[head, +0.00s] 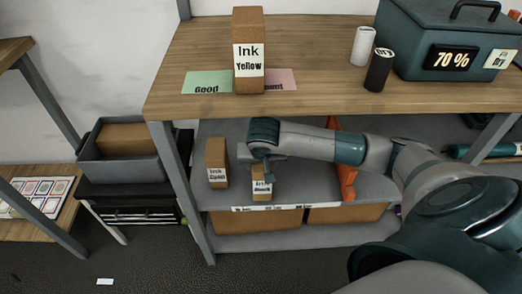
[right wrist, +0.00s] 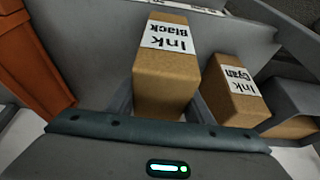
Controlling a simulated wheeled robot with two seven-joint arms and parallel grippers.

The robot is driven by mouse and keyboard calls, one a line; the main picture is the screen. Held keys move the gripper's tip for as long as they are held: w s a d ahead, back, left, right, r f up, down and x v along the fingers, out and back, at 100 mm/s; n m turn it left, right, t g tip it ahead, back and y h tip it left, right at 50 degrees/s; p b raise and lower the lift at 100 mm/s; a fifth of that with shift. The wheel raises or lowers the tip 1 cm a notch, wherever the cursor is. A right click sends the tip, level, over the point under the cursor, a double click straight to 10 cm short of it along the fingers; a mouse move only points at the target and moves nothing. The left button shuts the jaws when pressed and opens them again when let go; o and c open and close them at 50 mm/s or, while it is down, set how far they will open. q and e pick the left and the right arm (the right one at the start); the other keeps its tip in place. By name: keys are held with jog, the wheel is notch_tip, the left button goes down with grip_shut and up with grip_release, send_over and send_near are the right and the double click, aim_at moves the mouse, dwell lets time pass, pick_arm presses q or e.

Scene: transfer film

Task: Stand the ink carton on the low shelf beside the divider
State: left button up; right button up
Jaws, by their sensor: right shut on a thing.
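The brown Ink Black carton (head: 262,187) is upright at the low shelf (head: 310,185), near its front edge. I cannot tell whether its base touches the shelf. My right gripper (head: 264,165) comes down from above and is shut on this carton, which also fills the middle of the right wrist view (right wrist: 165,85). The Ink Cyan carton (head: 216,164) stands upright just to its left, apart from it in the head view. An orange upright divider (head: 346,172) stands further right on the shelf, partly behind my right arm. My left gripper is not in view.
The Ink Yellow carton (head: 248,50) stands on the wooden tabletop (head: 200,55) above, over green and pink cards. Brown boxes (head: 255,220) sit on the level below. A grey shelf post (head: 178,190) bounds the left side. Bare shelf lies between the carton and the divider.

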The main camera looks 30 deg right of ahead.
jog(key=w+d, duration=0.1)
jog(key=w, duration=0.1)
jog(key=shift+w+d, duration=0.35)
jog(key=shift+w, duration=0.05)
jog(key=shift+w, duration=0.1)
jog(key=w+d, duration=0.1)
jog(key=w+f, duration=0.1)
jog(key=shift+w+d+f, duration=0.2)
jog(key=shift+w+d, duration=0.15)
jog(key=shift+d, duration=0.05)
jog(key=shift+f, duration=0.15)
jog(key=o, duration=1.5)
jog(key=shift+o, duration=0.4)
